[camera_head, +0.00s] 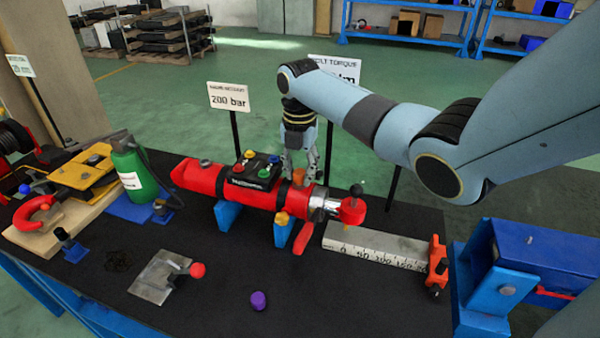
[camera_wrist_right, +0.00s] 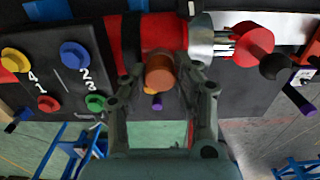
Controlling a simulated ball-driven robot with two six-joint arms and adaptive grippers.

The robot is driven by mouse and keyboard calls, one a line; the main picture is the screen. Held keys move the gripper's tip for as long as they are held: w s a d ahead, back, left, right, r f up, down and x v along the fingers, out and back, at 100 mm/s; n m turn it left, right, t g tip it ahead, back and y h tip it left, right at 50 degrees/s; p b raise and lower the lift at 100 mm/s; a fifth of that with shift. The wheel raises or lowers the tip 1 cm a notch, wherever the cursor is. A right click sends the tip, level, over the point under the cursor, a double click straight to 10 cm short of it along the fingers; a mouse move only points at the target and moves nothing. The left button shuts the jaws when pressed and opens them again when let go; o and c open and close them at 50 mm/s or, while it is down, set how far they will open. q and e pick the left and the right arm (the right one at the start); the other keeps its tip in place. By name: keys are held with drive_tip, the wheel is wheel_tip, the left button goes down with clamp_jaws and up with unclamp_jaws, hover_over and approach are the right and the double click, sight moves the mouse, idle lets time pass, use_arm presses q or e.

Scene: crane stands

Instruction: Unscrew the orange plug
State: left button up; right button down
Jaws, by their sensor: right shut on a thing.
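The orange plug (camera_head: 298,175) stands on top of the red cylinder (camera_head: 205,180), near its silver right end. In the right wrist view the orange plug (camera_wrist_right: 160,71) shows as a round brown-orange knob between the fingertips. My right gripper (camera_head: 300,168) points down behind the cylinder, with its fingers at the plug. In the right wrist view the right gripper (camera_wrist_right: 163,72) is shut on the plug, a finger on each side. The plug's lower part is hidden. My left gripper is not in view.
A black block (camera_head: 252,172) with several coloured knobs sits on the cylinder left of the plug. A red knob (camera_head: 352,208) is at the silver end. A purple cap (camera_head: 258,300) lies in front on the black table. The "200 bar" sign (camera_head: 229,98) stands behind.

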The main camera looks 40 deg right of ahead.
drive_tip(key=n, duration=0.2)
drive_tip(key=shift+w+r+n, duration=0.1)
drive_tip(key=shift+n, duration=0.3)
drive_tip(key=n, duration=0.2)
drive_tip(key=shift+r+n, duration=0.1)
drive_tip(key=shift+n, duration=0.2)
drive_tip(key=n, duration=0.2)
drive_tip(key=shift+n+p, duration=0.3)
drive_tip(key=c, duration=0.9)
unclamp_jaws()
drive_tip(key=shift+c, duration=0.8)
